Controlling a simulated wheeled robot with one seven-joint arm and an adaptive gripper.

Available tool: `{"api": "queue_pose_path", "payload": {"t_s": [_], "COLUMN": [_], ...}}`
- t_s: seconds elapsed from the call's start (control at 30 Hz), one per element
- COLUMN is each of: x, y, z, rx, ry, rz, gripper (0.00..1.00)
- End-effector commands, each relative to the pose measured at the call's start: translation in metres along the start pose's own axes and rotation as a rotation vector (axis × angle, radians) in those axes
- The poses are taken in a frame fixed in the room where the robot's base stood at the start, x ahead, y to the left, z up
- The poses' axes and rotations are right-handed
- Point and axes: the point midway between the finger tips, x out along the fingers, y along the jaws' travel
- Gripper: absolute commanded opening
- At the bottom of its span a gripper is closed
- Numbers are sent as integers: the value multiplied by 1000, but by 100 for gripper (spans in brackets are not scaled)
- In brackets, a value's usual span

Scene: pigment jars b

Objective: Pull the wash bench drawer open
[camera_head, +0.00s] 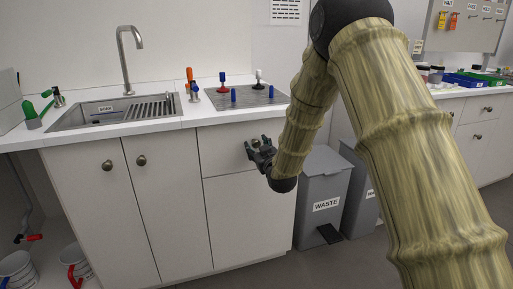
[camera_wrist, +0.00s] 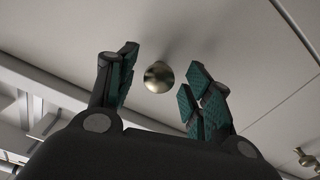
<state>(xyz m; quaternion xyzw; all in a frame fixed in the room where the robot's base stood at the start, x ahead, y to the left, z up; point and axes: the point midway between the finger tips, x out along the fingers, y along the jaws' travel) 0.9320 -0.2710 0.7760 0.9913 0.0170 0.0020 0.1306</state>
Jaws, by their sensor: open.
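The wash bench drawer (camera_head: 221,149) is the upper front panel on the right part of the bench, and it looks shut. Its round metal knob (camera_wrist: 159,77) shows in the wrist view between and beyond my open fingers. My gripper (camera_head: 258,145) is at the drawer front in the head view, with its fingers around the knob's place and partly covering it. In the wrist view my gripper (camera_wrist: 160,88) is open, with one finger on each side of the knob. Neither finger clearly touches it.
Below the drawer is a larger panel (camera_head: 245,220). Cupboard doors with knobs (camera_head: 107,165) are to the left. A grey waste bin (camera_head: 322,190) stands close to the right of the bench. The sink (camera_head: 110,112) and a plate with coloured handles (camera_head: 240,97) are on top.

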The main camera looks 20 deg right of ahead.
Motion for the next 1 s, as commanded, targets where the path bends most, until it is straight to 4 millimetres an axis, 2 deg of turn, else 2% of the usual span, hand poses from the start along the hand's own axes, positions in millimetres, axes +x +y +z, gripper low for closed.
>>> {"api": "queue_pose_path", "payload": {"t_s": [0.2,0.5,0.77,0.8,1.0], "x": [13,14,14,14,14], "y": [0,0,0,0,0], "z": [0,0,0,0,0], "rx": [0,0,0,0,0], "ry": [0,0,0,0,0], "rz": [0,0,0,0,0], "gripper": [51,51,3,0,0]}}
